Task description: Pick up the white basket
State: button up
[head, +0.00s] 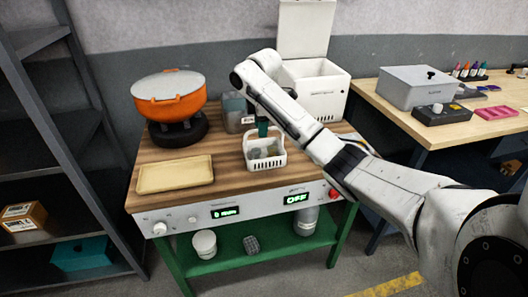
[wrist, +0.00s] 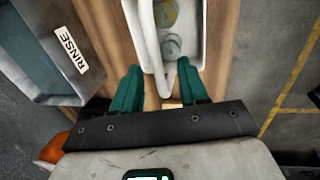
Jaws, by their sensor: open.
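The white basket (head: 267,163) stands on the wooden top of the workbench, with grey round pieces inside it. In the wrist view the basket (wrist: 148,40) lies ahead of my gripper (wrist: 156,75), whose two green fingers are spread apart. The basket's near end reaches into the gap between the fingers. In the head view my gripper (head: 263,127) points down at the back of the basket, and the arm hides part of it. I cannot tell whether the fingers touch the basket.
A grey bin labelled RINSE (wrist: 62,50) stands close to the left of the fingers in the wrist view. An orange pot (head: 170,96) is at the back left, a tan tray (head: 175,175) at the front left. A white lidded box (head: 325,92) stands behind my arm.

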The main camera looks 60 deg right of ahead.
jog(key=shift+w+d+f+p, duration=0.1)
jog(key=shift+d+f, duration=0.05)
jog(key=shift+f, duration=0.6)
jog(key=shift+w+d+f+p, duration=0.1)
jog(key=shift+d+f, duration=0.1)
jog(key=shift+f, duration=0.5)
jog(key=shift+d+f+p, duration=0.1)
jog(key=shift+d+f, duration=0.05)
jog(key=shift+f, duration=0.6)
grip_shut()
